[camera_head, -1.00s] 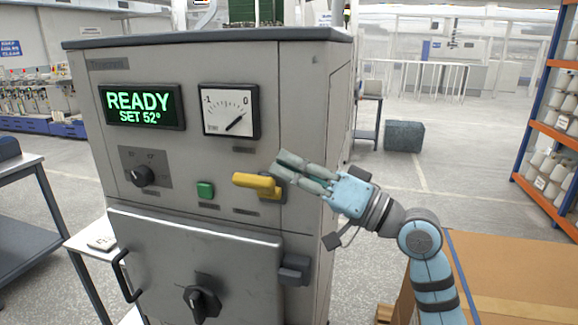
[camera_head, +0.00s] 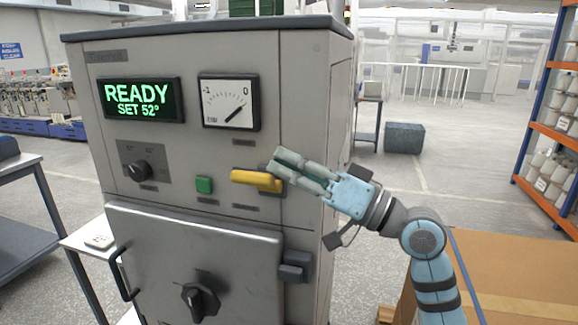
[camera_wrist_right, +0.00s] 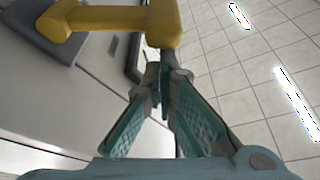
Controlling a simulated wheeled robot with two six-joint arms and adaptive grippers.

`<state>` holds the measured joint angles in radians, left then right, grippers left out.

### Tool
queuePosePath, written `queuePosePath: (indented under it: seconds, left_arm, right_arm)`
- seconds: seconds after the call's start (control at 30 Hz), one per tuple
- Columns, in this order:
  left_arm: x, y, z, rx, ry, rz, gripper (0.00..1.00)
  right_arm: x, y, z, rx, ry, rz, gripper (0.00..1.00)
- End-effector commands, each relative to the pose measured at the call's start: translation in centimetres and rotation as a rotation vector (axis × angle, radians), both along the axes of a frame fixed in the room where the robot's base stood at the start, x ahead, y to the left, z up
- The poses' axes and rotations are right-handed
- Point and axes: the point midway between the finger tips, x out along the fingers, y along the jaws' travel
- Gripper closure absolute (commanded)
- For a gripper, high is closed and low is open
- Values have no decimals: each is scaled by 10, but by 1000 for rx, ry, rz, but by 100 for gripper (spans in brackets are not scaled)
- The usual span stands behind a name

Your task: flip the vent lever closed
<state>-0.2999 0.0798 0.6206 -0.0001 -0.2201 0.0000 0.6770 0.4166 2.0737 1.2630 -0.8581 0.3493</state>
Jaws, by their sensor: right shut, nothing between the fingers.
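The vent lever (camera_head: 256,180) is a yellow handle on the front of the grey machine (camera_head: 205,225), lying roughly level with its free end to the left. My right gripper (camera_head: 277,161) is shut and empty, its fingertips just above and beside the lever's right end. In the right wrist view the yellow lever (camera_wrist_right: 112,18) crosses the top, just beyond the closed fingertips (camera_wrist_right: 155,82). I cannot tell whether they touch it. My left gripper is not in view.
The display (camera_head: 140,100) reads READY, SET 52°. A gauge (camera_head: 229,102), a green button (camera_head: 204,185) and a knob (camera_head: 140,170) are on the panel left of the lever. A door (camera_head: 170,250) with a latch (camera_head: 294,267) lies below. A brown table (camera_head: 520,265) stands at right.

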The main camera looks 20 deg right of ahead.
Motion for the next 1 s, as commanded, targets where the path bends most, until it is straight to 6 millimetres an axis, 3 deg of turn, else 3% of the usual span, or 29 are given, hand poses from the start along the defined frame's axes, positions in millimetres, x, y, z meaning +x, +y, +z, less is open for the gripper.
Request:
queuePosePath:
  seconds: [0.6, 1.0]
  left_arm:
    - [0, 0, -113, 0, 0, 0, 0]
    - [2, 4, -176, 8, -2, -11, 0]
  right_arm:
    - [-24, 15, -52, -282, -449, 0, 100]
    - [-30, 18, -85, -484, -766, 0, 100]
